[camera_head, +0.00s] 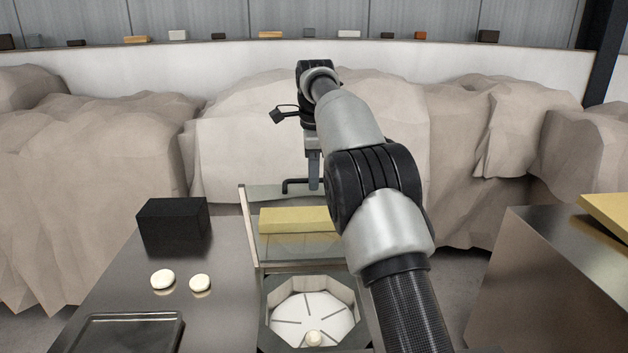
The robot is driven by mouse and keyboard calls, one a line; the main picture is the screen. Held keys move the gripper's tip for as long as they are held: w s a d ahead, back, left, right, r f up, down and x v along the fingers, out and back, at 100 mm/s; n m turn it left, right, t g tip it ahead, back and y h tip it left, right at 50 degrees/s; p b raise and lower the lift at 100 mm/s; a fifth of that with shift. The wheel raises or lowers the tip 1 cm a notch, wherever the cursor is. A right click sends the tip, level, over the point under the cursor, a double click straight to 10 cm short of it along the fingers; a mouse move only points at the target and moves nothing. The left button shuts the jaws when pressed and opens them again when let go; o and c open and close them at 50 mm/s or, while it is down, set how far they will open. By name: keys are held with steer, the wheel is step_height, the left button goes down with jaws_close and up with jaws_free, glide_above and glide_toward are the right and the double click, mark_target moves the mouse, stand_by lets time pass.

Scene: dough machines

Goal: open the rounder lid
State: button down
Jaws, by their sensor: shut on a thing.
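The rounder (266,318) stands in the lower middle, with an octagonal opening and a pale disc with dark radial lines. Its lid (248,225) is a clear panel in a light frame, raised steeply at the rounder's back edge. A black bar handle (290,186) is at the lid's top edge. My gripper (314,184) is at this handle, shut on it. My arm covers the right side of the lid and part of the rounder. A small dough ball (314,338) lies on the disc.
A metal table (215,255) at left bears a black box (173,225), two dough pieces (163,279) (200,283) and a dark tray (130,335). A yellow block (298,219) shows through the lid. A metal cabinet (550,285) stands at right. Large covered heaps fill the back.

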steer(key=shift+f, duration=0.35)
steer(key=c, duration=1.8)
jaws_free()
steer(key=shift+w+f, duration=0.1)
steer(key=shift+w, duration=0.2)
steer(key=shift+s+r, duration=0.15)
steer(key=shift+r, duration=0.1)
steer(key=shift+s, duration=0.1)
